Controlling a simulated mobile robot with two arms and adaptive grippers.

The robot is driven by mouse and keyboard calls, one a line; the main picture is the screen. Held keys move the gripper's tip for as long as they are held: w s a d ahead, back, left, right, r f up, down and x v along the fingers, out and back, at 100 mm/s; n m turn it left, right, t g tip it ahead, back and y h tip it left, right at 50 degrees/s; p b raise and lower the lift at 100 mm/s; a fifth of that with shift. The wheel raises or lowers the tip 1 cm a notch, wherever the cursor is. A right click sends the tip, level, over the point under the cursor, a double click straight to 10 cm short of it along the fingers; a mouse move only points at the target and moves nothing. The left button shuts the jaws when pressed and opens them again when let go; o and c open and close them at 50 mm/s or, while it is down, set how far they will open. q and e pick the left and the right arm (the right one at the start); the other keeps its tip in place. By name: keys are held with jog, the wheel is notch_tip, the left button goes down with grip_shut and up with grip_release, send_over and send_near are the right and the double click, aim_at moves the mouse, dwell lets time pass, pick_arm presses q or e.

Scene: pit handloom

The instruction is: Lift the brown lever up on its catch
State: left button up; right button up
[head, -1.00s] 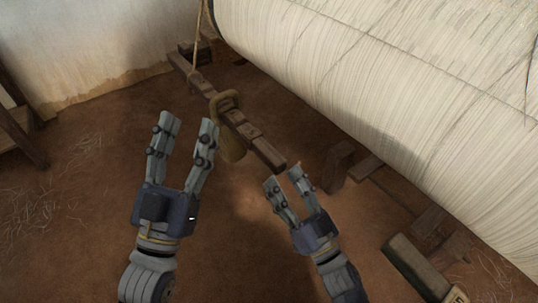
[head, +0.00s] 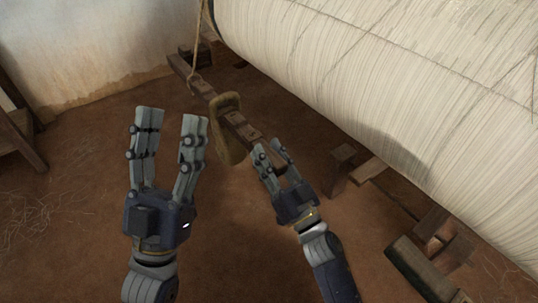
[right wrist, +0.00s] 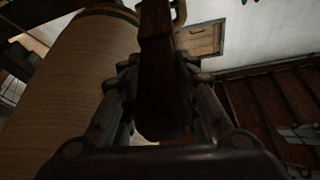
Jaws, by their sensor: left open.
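The brown lever (head: 196,84) is a dark wooden bar that slopes from the back left towards the front beside the large cloth roll. A rope is tied to its far part, and a tan bag-like weight (head: 227,120) hangs over its middle. My right gripper (head: 269,148) is at the lever's near end. In the right wrist view the lever (right wrist: 155,75) runs between the two fingers, very close to both; whether they touch it I cannot tell. My left gripper (head: 171,112) is open and empty, left of the weight. The catch is not clearly seen.
The big cream cloth roll (head: 400,70) fills the upper right. Wooden posts (head: 341,165) and a dark beam (head: 418,268) stand at the right. A wooden frame (head: 18,140) is at the left edge. Bare earth floor lies open at the left.

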grip_shut()
pick_arm(q)
jog(key=shift+w+r, duration=0.1)
pick_arm(e)
jog(key=shift+r, duration=0.1)
